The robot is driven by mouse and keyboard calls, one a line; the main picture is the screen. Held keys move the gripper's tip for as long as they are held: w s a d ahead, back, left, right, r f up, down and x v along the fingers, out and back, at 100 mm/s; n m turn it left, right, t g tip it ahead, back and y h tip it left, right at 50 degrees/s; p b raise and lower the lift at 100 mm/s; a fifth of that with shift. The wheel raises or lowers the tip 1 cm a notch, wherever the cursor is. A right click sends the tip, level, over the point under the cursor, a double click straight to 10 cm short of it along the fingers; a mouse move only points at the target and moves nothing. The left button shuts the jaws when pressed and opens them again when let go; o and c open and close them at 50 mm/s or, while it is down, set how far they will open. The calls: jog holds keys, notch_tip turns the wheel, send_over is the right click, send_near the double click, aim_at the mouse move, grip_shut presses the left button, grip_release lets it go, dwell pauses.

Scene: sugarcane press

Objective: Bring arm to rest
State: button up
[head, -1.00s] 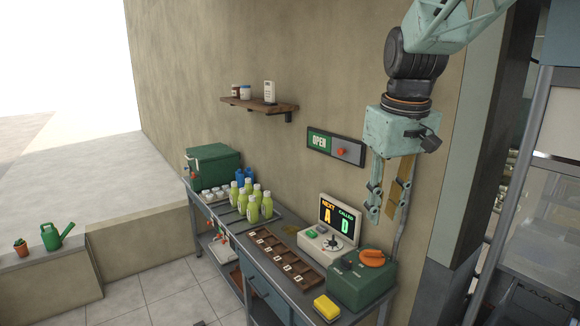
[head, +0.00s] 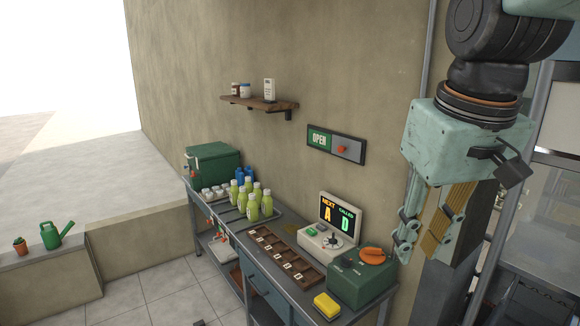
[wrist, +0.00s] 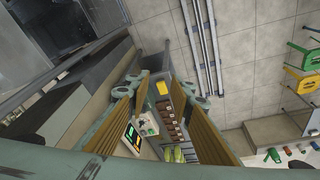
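My gripper (head: 426,258) hangs in the air at the right of the head view, in front of the wall and above the counter's right end. Its fingers point down. In the wrist view my gripper (wrist: 165,92) shows its two fingers spread apart with nothing between them; the counter is seen far below through the gap. It touches nothing that I can see.
A shelf (head: 260,103) and an OPEN sign (head: 336,145) are on the wall.

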jog(key=s+f+m+t+b, duration=0.1)
jog(key=s+f, duration=0.3)
jog(key=s, duration=1.2)
jog(key=shift+s+f+m, duration=0.2)
jog(key=shift+s+m, duration=0.05)
jog(key=shift+m, duration=0.15)
jog(key=shift+w+r, duration=0.1)
jog(key=shift+w, duration=0.05)
dwell(0.5)
